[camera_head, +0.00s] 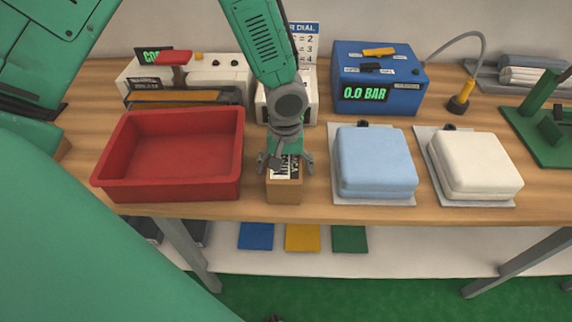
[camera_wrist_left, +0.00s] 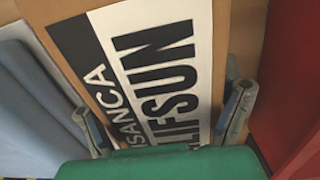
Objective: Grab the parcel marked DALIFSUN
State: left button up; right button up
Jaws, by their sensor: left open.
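The parcel (camera_head: 284,190) is a small brown cardboard box with a black and white label, standing near the table's front edge in the head view. In the left wrist view, the parcel's label (camera_wrist_left: 150,70) reads "LIFSUN" and "SANCA", the rest cut off or covered. My left gripper (camera_head: 286,162) is over the parcel, pointing down, with one finger at each side. In the wrist view the fingers of the left gripper (camera_wrist_left: 167,118) are spread, and I cannot tell whether they touch the box. My right gripper is not in view.
A red tray (camera_head: 112,168) stands close left of the parcel. A blue mattress (camera_head: 375,162) and a white one (camera_head: 474,165) lie to the right on grey plates. Behind are a blue pressure box (camera_head: 378,80) reading "0.0 BAR" and white devices (camera_head: 215,70).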

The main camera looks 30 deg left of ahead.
pick_arm(q)
jog(key=c, duration=1.4)
jog(key=shift+c, duration=0.2)
